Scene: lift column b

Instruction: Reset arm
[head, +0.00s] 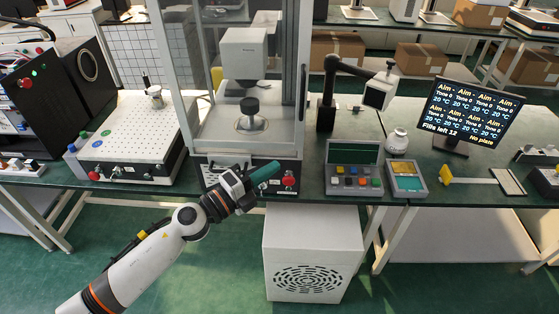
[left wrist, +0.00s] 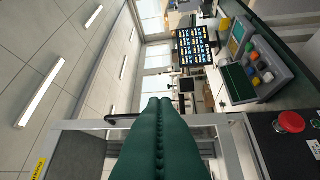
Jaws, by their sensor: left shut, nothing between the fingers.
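My left gripper (head: 266,172) is in the head view, in front of the bench edge below the glass-walled machine (head: 246,120). Its green fingers point up and right, close to a red button (head: 289,180) on the machine's front panel. In the left wrist view the two green fingers (left wrist: 158,110) lie together along a seam, shut with nothing between them. The red button also shows there (left wrist: 291,122), right of the fingers. I cannot tell whether the fingertips touch the machine. My right gripper is in neither view.
On the bench right of the machine stand a keypad box (head: 353,180), a small tray device (head: 406,178), a black jointed arm stand (head: 327,110) and a monitor (head: 468,115). A white vented box (head: 312,252) sits below the bench. Green floor at the lower right is clear.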

